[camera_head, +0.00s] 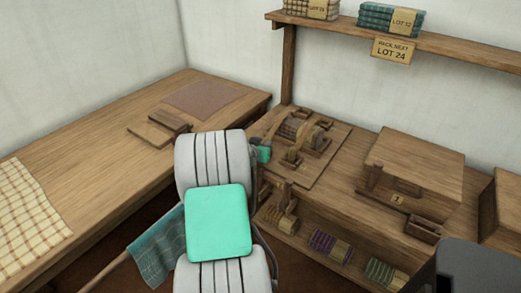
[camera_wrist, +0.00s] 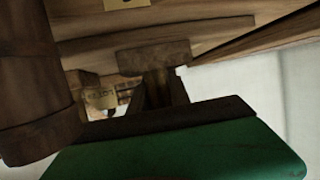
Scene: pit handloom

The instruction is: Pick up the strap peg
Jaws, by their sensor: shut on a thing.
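The strap peg (camera_wrist: 154,58) looks like a small T-shaped piece of brown wood in the wrist view, with a wide head and a narrow stem. My gripper (camera_wrist: 160,92) is shut on its stem, with dark fingers on either side and the green hand below. In the head view my gripper's green hand (camera_head: 264,153) is at the left edge of the board with the wooden strap device (camera_head: 300,135). My own arm stands in front, and I cannot make out the peg there. Whether the peg is clear of its seat is not visible.
A wooden box (camera_head: 415,165) with a numbered tag stands on the right bench. Cloth bundles (camera_head: 330,245) lie on the shelf below. A wall shelf (camera_head: 440,42) runs above. The left table (camera_head: 100,145) has bare room around a small wooden block (camera_head: 160,128).

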